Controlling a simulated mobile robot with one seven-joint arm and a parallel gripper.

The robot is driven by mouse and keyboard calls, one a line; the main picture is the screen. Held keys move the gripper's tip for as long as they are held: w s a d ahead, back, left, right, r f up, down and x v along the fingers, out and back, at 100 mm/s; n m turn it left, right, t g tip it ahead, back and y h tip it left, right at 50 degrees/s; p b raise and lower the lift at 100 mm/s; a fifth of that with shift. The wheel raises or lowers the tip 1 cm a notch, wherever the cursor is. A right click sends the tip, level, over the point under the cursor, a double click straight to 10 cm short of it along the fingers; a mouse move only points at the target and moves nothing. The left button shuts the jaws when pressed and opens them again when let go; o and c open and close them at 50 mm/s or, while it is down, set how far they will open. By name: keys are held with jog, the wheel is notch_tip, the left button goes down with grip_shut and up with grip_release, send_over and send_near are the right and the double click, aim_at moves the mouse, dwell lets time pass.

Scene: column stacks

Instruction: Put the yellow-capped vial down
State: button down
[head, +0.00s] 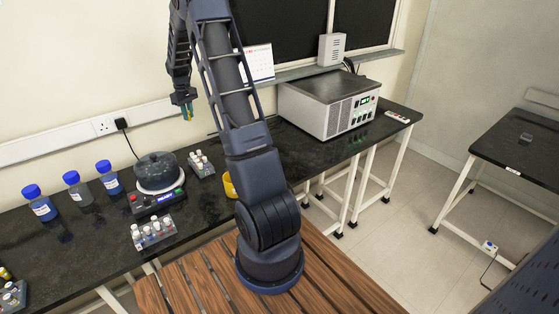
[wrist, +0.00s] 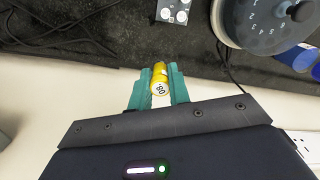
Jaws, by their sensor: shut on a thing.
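The yellow-capped vial (wrist: 160,79) is held between the two teal fingers of my gripper (wrist: 160,88) in the wrist view. Its cap faces the camera and carries a round white label with dark digits. In the head view my gripper (head: 187,111) hangs high above the back of the black bench, left of my arm's column. Only a small yellowish spot of the vial shows there. The vial is clear of the bench, and its lower part is hidden in the wrist view.
The black bench (head: 90,225) bears a round-lidded device (head: 158,172), vial racks (head: 153,232) (head: 201,164) (head: 12,296), blue-capped bottles (head: 40,204) and a grey box machine (head: 328,103). A yellow object (head: 229,186) is partly hidden by my arm. The wrist view shows a rack (wrist: 173,11) and cables.

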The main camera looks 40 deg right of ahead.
jog(key=s+d+m, duration=0.2)
jog(key=s+d, duration=0.1)
jog(key=d, duration=1.2)
jog(key=m, duration=0.5)
send_over(294, 147)
notch_tip(294, 147, down, 20)
jog(key=shift+a+r, duration=0.15)
jog(key=c, duration=1.3)
grip_release()
